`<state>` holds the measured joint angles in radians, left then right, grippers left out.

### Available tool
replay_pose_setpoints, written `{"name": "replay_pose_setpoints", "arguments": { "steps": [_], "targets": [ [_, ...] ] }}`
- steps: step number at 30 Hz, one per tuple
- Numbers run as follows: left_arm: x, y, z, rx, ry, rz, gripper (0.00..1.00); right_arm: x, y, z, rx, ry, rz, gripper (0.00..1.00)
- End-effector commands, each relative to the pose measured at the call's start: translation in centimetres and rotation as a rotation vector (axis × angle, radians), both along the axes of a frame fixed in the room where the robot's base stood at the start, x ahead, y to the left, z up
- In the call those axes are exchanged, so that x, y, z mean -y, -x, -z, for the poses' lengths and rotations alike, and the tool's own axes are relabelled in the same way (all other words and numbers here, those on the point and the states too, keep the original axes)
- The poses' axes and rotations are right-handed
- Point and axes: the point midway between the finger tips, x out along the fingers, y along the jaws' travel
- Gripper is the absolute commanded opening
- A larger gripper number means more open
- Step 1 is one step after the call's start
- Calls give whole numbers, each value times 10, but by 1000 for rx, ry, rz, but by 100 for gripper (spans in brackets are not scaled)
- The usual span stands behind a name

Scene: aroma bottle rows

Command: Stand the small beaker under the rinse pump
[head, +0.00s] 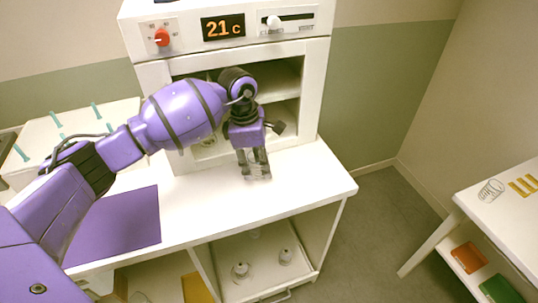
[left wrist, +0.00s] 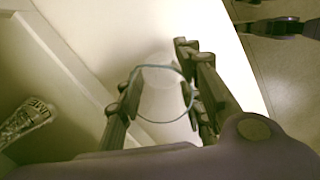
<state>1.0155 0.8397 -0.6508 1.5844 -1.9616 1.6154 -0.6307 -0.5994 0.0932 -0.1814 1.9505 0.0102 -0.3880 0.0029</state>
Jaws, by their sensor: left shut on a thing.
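My left gripper (head: 254,170) is shut on a small clear beaker (head: 260,175), low over the white counter in front of the open cabinet. In the left wrist view, the beaker (left wrist: 163,95) shows a round bluish rim between the two dark fingers of the gripper (left wrist: 165,95). I cannot tell whether its base touches the counter. I cannot make out a rinse pump for certain in either view. My right gripper is not in view.
The white cabinet (head: 325,90) has an open front with shelves and a 21 C display. A purple mat (head: 120,228) lies on the counter's left. A clear printed vessel (left wrist: 25,120) lies left in the wrist view. The counter's right end (head: 315,178) is clear.

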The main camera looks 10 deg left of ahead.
Motion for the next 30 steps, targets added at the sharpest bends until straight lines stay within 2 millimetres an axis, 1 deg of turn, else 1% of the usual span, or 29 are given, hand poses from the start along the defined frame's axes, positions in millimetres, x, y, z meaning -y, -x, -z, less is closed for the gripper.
{"name": "replay_pose_setpoints", "arguments": {
  "steps": [2,6,9,16,20,21,25,30],
  "targets": [
    [2,-4,6,-1,0,0,9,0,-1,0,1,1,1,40],
    [2,-3,26,-3,1,-1,9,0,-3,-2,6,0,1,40],
    [1,-4,35,1,1,0,9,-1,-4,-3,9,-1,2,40],
    [1,-4,36,1,0,0,9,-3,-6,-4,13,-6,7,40],
    [1,-4,40,0,-1,0,9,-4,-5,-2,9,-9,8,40],
    [1,-4,41,0,-1,0,36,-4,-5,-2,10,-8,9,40],
    [1,-4,40,1,0,0,53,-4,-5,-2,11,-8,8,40],
    [1,-4,39,1,0,0,53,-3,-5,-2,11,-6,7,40]
  ]
}}
